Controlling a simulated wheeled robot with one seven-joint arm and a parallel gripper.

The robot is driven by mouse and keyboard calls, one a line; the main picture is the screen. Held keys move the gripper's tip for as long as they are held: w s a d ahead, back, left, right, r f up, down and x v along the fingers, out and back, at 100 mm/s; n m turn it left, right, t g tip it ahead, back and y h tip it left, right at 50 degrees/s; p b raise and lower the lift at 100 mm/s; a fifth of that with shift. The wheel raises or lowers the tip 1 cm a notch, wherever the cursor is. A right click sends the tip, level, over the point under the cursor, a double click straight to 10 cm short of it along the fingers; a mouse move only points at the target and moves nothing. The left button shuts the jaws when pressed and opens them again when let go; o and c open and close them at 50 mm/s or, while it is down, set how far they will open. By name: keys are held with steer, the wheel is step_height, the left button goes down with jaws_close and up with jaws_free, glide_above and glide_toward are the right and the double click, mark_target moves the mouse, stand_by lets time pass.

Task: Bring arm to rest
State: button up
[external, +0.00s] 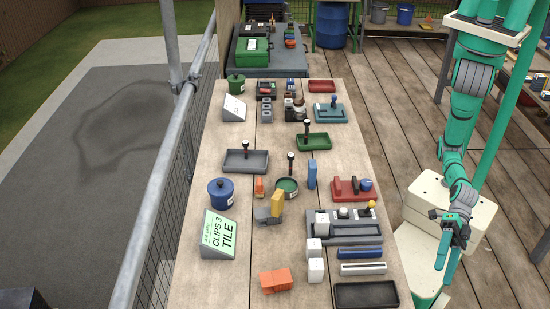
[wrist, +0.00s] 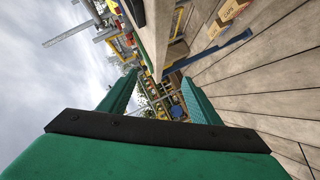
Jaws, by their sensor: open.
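My gripper (external: 447,247) hangs at the end of my green and grey arm at the right of the external view. It is beside the table's right edge, over my pale base, and apart from everything on the table. In the wrist view its two green fingers (wrist: 160,100) stand wide apart with nothing between them. The arm is folded downward, close to my column.
Plank floor (external: 385,100) is clear between table and column.

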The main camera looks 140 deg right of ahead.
steer(key=s+d+m+t+h, duration=0.1)
steer(key=s+d+m+h, duration=0.3)
steer(key=s+d+m, duration=1.1)
steer(key=s+d, duration=0.4)
steer(key=s, duration=0.4)
steer(key=shift+d+r, duration=0.3)
steer(key=shift+r, duration=0.05)
